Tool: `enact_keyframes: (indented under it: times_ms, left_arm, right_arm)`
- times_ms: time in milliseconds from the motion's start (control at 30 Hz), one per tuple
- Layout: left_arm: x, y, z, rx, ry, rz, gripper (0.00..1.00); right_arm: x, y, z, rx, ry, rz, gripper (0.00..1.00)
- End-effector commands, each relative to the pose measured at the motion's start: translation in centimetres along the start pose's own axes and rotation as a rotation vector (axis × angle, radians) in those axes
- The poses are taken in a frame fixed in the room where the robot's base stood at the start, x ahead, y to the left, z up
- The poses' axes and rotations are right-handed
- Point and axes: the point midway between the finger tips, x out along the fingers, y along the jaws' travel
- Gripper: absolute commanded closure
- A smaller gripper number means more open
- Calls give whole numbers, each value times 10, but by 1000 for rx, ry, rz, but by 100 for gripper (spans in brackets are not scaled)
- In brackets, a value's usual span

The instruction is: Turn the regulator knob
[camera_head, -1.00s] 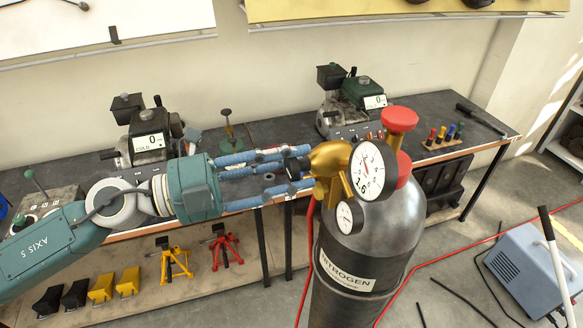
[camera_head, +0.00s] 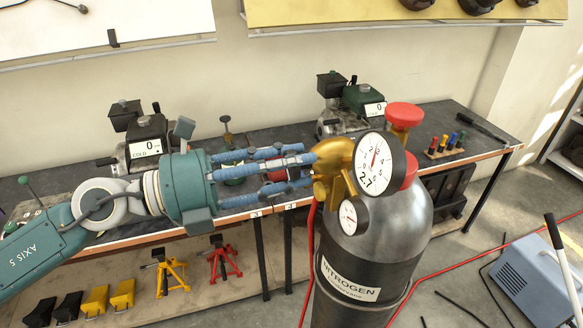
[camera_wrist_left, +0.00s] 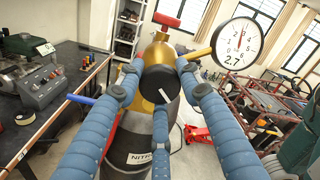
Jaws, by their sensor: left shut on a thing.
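The regulator is a gold body (camera_head: 333,158) on top of a grey nitrogen cylinder (camera_head: 385,220). Its large gauge (camera_head: 375,165) reads 2.7, and a small gauge (camera_head: 350,216) sits below it. The black regulator knob (camera_wrist_left: 159,84) with a white mark faces my left wrist camera; in the head view my fingers cover it. My left gripper (camera_head: 303,170) comes in from the left with its blue fingers around the knob, shut on it. The wrist view shows the fingertips (camera_wrist_left: 158,80) about the knob's rim. The white mark slants from upper left to lower right. My right gripper is not in view.
A red valve handle (camera_head: 403,115) tops the cylinder. A red hose (camera_head: 309,250) hangs beside it. A workbench (camera_head: 285,135) with machines stands behind. A blue-grey box (camera_head: 530,270) is on the floor at right.

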Motion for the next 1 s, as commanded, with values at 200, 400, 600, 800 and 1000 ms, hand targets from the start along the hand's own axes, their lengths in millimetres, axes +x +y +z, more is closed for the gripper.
enact_keyframes:
  times_ms: [200,400,600,800,1000]
  left_arm:
    - [0,2,-2,25,5,2,90]
    - [0,1,-2,26,5,2,90]
    - [0,1,-2,25,5,2,54]
    - [0,1,-1,26,3,1,46]
    - [-3,1,-1,25,1,2,46]
  right_arm:
    - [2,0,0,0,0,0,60]
    - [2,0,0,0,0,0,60]
    - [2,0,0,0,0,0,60]
    - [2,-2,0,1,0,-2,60]
    - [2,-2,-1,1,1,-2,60]
